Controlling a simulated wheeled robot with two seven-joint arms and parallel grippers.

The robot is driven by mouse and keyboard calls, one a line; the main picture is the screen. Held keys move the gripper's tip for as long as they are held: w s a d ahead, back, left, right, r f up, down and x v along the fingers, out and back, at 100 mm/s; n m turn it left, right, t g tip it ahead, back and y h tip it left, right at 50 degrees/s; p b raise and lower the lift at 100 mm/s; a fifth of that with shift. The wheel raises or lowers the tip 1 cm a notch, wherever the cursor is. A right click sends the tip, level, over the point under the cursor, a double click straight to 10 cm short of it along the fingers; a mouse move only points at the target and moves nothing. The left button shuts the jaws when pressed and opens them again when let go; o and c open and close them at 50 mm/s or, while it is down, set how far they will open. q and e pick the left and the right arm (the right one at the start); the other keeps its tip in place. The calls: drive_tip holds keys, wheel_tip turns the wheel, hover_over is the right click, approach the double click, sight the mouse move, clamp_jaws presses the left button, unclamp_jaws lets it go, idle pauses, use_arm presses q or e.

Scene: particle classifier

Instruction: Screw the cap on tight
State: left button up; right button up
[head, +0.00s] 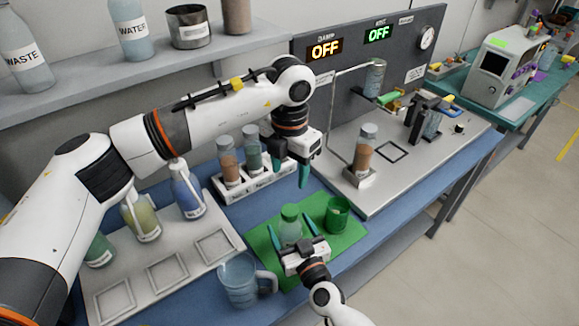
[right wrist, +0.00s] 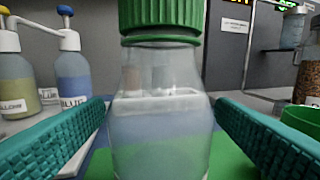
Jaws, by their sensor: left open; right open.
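A clear bottle (head: 291,231) stands upright on the green mat (head: 262,243), with a green cap (head: 290,211) on its neck. In the right wrist view the bottle (right wrist: 160,135) fills the middle, and the ribbed cap (right wrist: 162,16) sits above a thin green ring. Whether the cap is tight cannot be told. My right gripper (head: 292,230) is open, with one teal finger on each side of the bottle, low on its body. My left gripper (head: 293,170) is open and empty, pointing down above and behind the bottle.
A green cup (head: 337,214) stands close right of the bottle. A clear beaker (head: 239,280) stands front left. A white rack (head: 238,187) with filled bottles is behind. Wash bottles (head: 187,190) stand on a grey tray at left. A machine with OFF displays (head: 326,48) is at back right.

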drive_tip(key=v, duration=1)
drive_tip(key=shift+s+d, duration=0.15)
drive_tip(key=shift+s, duration=0.15)
